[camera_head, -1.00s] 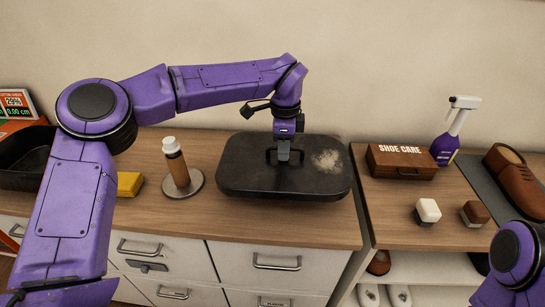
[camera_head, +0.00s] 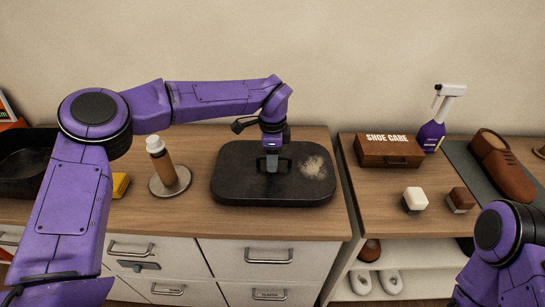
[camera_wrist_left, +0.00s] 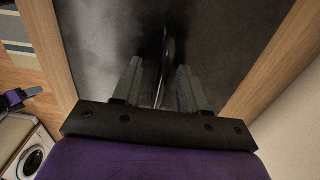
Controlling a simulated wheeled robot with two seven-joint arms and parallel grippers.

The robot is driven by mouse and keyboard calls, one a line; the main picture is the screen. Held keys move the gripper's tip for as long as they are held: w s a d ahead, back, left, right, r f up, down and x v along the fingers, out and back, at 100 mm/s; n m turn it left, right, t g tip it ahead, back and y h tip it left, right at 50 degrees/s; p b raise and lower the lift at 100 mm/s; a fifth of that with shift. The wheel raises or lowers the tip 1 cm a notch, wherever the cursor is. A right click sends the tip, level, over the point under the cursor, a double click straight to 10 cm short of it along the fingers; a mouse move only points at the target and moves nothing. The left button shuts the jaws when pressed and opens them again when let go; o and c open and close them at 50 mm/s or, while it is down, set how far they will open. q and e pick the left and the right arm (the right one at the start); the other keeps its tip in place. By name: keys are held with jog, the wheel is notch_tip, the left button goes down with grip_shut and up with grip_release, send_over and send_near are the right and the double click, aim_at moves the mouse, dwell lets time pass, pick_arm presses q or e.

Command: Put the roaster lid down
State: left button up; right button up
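The roaster lid (camera_head: 235,185) is a flat black rectangle with a pale dusty patch on its right side. It lies level on the wooden counter and appears to rest on it. My left gripper (camera_head: 272,162) is over its middle, at the handle. In the left wrist view the fingers of my left gripper (camera_wrist_left: 158,82) stand apart on either side of the thin dark handle (camera_wrist_left: 166,45), with gaps showing. A black roaster pan (camera_head: 22,155) is at the far left, partly hidden by my left arm. My right arm shows at the lower right; its gripper is out of view.
A brown bottle (camera_head: 163,162) stands on a round base (camera_head: 172,187) left of the lid. A yellow block (camera_head: 120,185) is beside my left arm. On the right counter are a shoe care box (camera_head: 388,150), spray bottle (camera_head: 435,125), two small brushes and a brown shoe (camera_head: 500,165).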

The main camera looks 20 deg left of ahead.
pick_arm(q)
notch_tip(320, 180, up, 12)
jog(key=b, duration=0.1)
dwell(0.5)
